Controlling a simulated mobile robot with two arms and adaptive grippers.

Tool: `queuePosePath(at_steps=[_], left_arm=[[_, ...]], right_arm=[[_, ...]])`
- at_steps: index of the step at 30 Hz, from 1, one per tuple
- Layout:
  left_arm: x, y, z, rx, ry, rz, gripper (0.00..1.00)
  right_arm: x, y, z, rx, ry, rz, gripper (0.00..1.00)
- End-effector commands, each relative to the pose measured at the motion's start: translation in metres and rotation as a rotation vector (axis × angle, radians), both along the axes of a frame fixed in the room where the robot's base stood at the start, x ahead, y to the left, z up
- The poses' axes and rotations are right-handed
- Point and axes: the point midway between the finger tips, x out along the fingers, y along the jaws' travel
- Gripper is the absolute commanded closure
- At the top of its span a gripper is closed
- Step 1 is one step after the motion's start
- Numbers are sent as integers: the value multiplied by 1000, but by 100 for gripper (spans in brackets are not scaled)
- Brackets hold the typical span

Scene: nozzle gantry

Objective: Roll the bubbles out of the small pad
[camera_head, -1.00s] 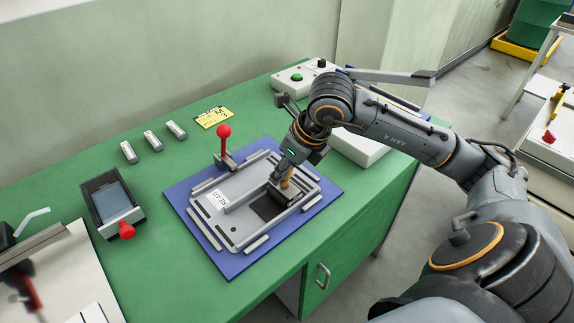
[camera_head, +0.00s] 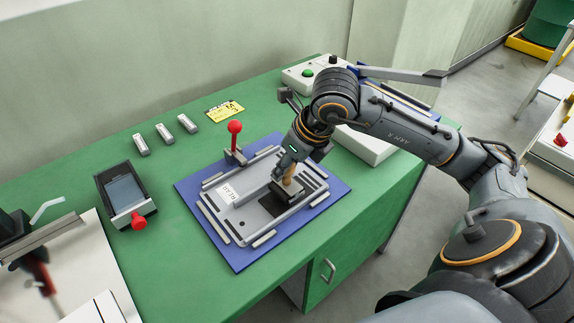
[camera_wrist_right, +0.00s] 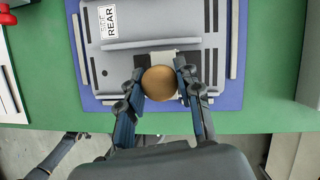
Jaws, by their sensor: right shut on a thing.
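The small pad (camera_head: 269,207) is a dark square on the grey fixture plate (camera_head: 243,215), and part of it is covered. My right gripper (camera_head: 291,174) is shut on a wooden handle (camera_wrist_right: 159,83) with a dark block (camera_head: 293,194) at its lower end. The block is over the right part of the pad. Whether it presses on the pad, and any bubbles, I cannot make out. In the right wrist view, dark jointed parts (camera_wrist_right: 58,154) past the bench edge look like my left gripper. Its opening cannot be told.
The plate lies on a blue mat (camera_head: 237,257) on the green bench. A red-knobbed lever (camera_head: 235,128) stands behind it. A dark tray with a red knob (camera_head: 138,221) stands left. A control box (camera_head: 308,72) is behind. Green bench between tray and mat is clear.

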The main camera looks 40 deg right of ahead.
Motion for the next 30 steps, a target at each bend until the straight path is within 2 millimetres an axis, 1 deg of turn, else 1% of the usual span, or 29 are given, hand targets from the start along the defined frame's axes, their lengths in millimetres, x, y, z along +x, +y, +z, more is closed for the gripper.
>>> queuePosePath(at_steps=[1, 21, 25, 30], left_arm=[[0, 0, 6, 0, 0, 0, 68], [0, 0, 40, 0, 0, 0, 68], [0, 0, 45, 0, 0, 0, 68], [0, 0, 44, 0, 0, 0, 68]], right_arm=[[1, 0, 9, 0, -4, 0, 91], [1, 0, 60, 0, -5, -1, 91], [1, 0, 67, -1, -4, -1, 91], [1, 0, 66, -1, -3, -1, 91]])
